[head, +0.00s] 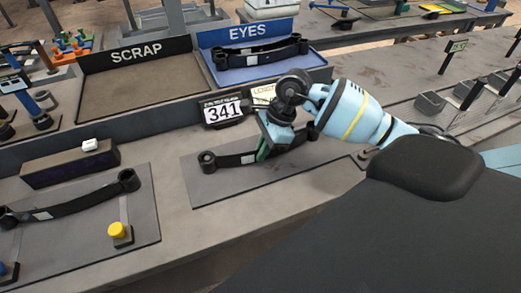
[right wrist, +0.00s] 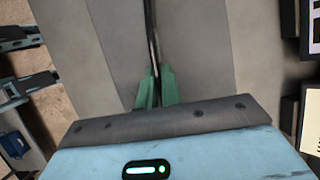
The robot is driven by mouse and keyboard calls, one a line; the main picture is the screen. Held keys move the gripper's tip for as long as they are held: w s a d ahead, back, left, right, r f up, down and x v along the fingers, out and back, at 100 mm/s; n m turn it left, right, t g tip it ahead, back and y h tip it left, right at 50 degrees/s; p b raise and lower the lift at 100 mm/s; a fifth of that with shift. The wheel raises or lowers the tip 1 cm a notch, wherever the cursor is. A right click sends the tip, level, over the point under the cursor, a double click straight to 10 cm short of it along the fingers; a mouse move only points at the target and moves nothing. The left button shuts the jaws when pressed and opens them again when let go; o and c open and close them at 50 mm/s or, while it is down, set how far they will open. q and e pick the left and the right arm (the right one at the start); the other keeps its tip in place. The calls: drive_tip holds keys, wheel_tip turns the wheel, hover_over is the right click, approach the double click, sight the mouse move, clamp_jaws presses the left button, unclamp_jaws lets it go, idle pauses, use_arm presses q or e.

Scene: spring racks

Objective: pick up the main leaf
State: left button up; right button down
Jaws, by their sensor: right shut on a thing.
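The main leaf (head: 236,160) is a long dark spring strip with a rolled eye at its left end and a small pale label. It lies along the grey plate (head: 205,187) in the middle of the bench in the head view. My right gripper (head: 263,152) has its green fingers shut on the leaf near its middle. The gripper and arm hide part of the leaf's right side. In the right wrist view the leaf (right wrist: 152,35) runs up from between the green fingertips (right wrist: 156,88). I cannot tell whether the leaf is clear of the plate. My left gripper is not in view.
A similar dark leaf (head: 80,206) lies at the left near a yellow button (head: 118,230). Behind stand the SCRAP tray (head: 140,90), the blue EYES tray (head: 262,73) holding another dark leaf (head: 260,50), and a 341 display (head: 222,113). Bare bench lies between the plates.

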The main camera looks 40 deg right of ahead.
drive_tip(key=shift+w+r, duration=0.1)
drive_tip(key=shift+r, duration=0.05)
drive_tip(key=shift+r, duration=0.3)
wheel_tip(320, 180, up, 9)
drive_tip(key=shift+r, duration=0.2)
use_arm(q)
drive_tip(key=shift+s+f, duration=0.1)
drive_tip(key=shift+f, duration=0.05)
